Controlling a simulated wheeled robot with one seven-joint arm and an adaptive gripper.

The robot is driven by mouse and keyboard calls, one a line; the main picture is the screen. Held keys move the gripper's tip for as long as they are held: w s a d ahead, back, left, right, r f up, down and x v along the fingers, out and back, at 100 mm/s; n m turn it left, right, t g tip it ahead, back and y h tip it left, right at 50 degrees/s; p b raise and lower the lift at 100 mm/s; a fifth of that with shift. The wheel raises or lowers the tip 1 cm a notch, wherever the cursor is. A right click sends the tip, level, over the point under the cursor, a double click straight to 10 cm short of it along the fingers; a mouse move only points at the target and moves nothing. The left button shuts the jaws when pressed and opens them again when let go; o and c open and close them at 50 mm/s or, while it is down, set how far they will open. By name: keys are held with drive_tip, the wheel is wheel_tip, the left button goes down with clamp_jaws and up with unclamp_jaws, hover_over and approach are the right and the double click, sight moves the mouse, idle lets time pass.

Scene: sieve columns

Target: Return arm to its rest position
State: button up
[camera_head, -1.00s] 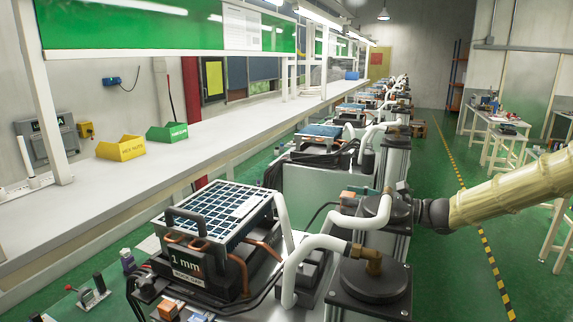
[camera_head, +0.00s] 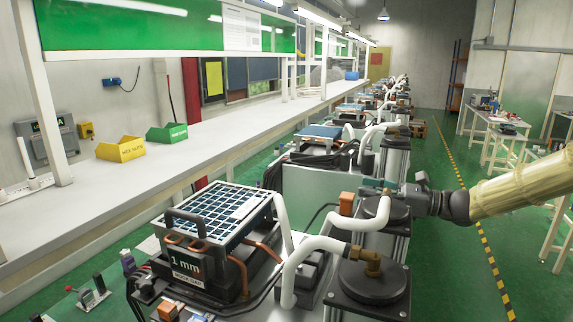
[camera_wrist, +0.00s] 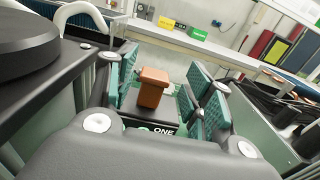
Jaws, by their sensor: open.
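My arm (camera_head: 520,192) is pale yellow and reaches in from the right in the head view. Its dark wrist (camera_head: 440,204) is beside the nearer machine columns. My gripper (camera_wrist: 165,82) is open in the wrist view, with teal-padded fingers on both sides. A copper-orange block (camera_wrist: 152,88) appears between the fingers in that view. I cannot tell its depth, and no finger clearly touches it. An orange block (camera_head: 347,203) also shows left of the wrist in the head view. The fingertips are hard to make out there.
A sieve unit marked 1 mm (camera_head: 215,213) stands front left. White hoses (camera_head: 318,244) and a black round cap (camera_head: 372,281) are near my wrist. Yellow (camera_head: 121,150) and green (camera_head: 167,133) bins sit on the long bench (camera_head: 215,150). The green aisle floor (camera_head: 440,270) is open.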

drive_tip(key=s+d+r+p, duration=0.2)
drive_tip(key=d+r+p, duration=0.1)
drive_tip(key=d+r, duration=0.1)
drive_tip(key=shift+s+d+r, duration=0.25)
drive_tip(key=shift+d+r, duration=0.15)
drive_tip(key=shift+r, duration=0.15)
